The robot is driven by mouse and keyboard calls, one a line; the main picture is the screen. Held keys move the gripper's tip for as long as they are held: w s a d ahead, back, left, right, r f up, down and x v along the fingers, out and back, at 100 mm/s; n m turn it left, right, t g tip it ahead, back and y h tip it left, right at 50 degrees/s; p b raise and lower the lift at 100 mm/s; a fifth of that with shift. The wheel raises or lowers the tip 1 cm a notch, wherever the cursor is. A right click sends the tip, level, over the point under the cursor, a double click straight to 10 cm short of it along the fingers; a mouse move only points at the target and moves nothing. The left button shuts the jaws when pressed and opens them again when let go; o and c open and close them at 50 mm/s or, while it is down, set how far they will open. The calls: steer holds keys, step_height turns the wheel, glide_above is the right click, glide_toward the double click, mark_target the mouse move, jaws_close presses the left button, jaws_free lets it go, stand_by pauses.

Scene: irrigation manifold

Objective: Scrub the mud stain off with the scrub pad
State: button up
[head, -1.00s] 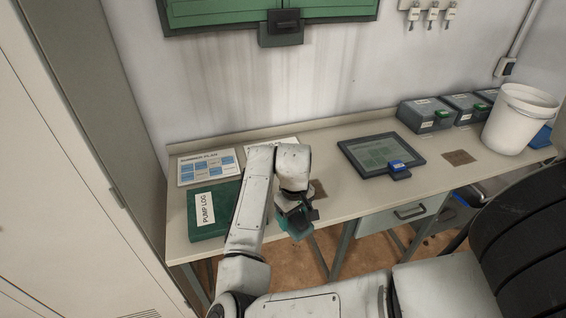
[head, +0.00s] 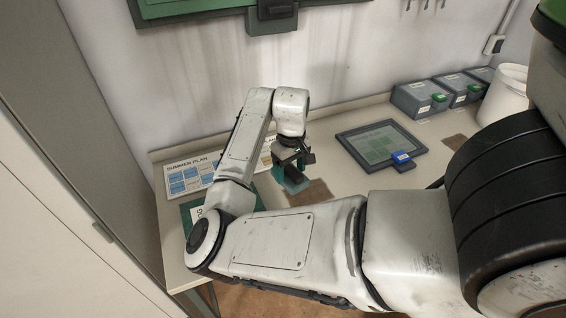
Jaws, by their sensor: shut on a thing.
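My gripper (head: 291,166) points down over the bench and is shut on the teal scrub pad (head: 294,185). A brown mud stain (head: 313,192) lies on the bench top, just right of the pad. The pad overlaps the stain's left edge in the picture. I cannot tell whether the pad touches the bench. A second brown patch (head: 455,143) lies farther right, beyond the tablet.
A dark framed tablet (head: 381,147) with a blue clip lies right of the gripper. Grey boxes (head: 421,98) and a white bucket (head: 503,95) stand at the back right. A summer plan sheet (head: 187,178) and a green log book (head: 190,209), partly hidden by my arm, lie left.

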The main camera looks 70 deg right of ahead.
steer(key=shift+f+b, duration=2.5)
steer(key=shift+b, duration=0.05)
steer(key=shift+w+r, duration=0.1)
steer(key=shift+r, duration=0.05)
